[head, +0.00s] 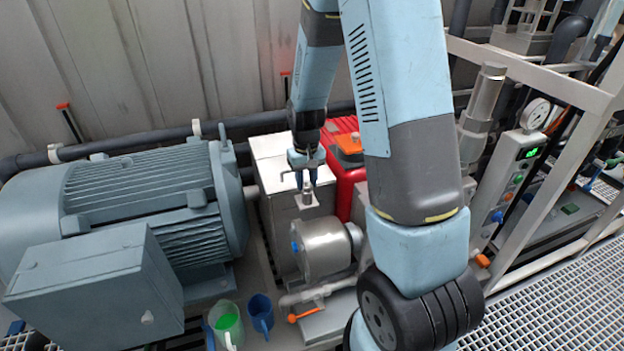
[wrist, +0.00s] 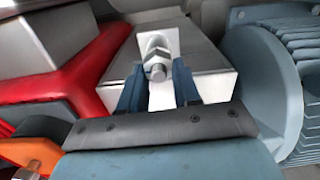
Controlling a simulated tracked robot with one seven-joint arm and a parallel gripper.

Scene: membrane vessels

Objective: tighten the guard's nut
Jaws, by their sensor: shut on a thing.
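The guard is a pale grey box (head: 283,178) between the motor and the pump. A small metal plate (head: 307,203) stands out at its side, below my gripper. My gripper (head: 307,184) points down there, with its blue fingers close together. In the wrist view the guard's top (wrist: 197,84) shows under the fingers. The metal hex nut (wrist: 156,72) with a threaded stud end sits between the fingertips (wrist: 158,66) of my gripper, which is shut on it. The nut's flanks are partly hidden, and how far it is turned cannot be told.
A big blue-grey motor (head: 150,195) stands left, a red housing (head: 345,190) behind right. A metal pump (head: 325,248) is just below the gripper. A green-filled jug (head: 228,325) and a blue jug (head: 261,315) stand in front. A control box (head: 512,175) is right.

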